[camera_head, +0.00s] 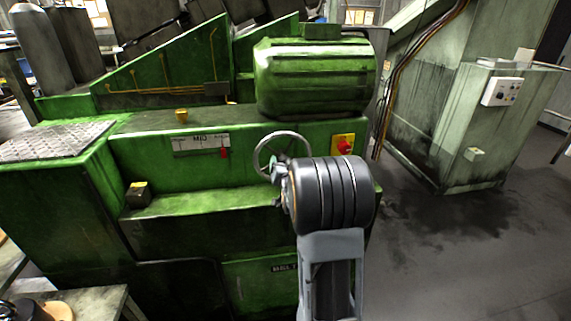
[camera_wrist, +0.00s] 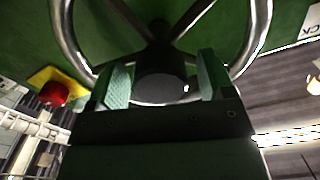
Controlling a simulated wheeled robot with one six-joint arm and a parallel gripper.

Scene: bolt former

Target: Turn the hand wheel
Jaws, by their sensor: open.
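The hand wheel (camera_head: 262,148) is a silver ring with spokes on the front face of the green machine. Its rim (camera_wrist: 262,35) and spokes also fill the top of the wrist view, with a dark round hub at the centre. My gripper (camera_wrist: 165,85) is open, with one green finger on each side of a dark rounded part below the hub. I cannot tell whether the fingers touch it. In the head view my grey and black arm covers the lower right of the wheel and most of my gripper.
A red button on a yellow plate (camera_head: 343,146) sits just right of the wheel; it shows at left in the wrist view (camera_wrist: 54,94). A gauge plate with a red lever (camera_head: 224,152) is to the left. A green motor housing (camera_head: 315,78) overhangs above. Open floor (camera_head: 450,240) lies right.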

